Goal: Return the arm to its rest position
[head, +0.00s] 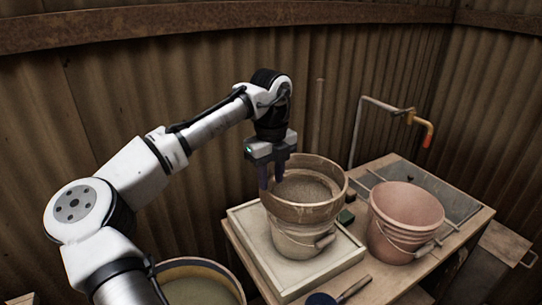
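My gripper (272,184) points down at the left back edge of a round wooden-rimmed sieve (318,211). Its two dark fingers are apart, with a gap between them, and I see nothing clamped there. The fingertips are close to the sieve's rim; I cannot tell whether they touch it. The arm reaches from the lower left, bent over at the top. The sieve holds brownish, grainy material and sits on top of a pale bucket (295,245).
The pale bucket stands in a shallow light tray (278,285) on a wooden table (378,288). A pink bucket (405,208) stands to the right, below a tap (411,117). A round tub (200,268) is at lower left. Corrugated walls (140,85) enclose the back.

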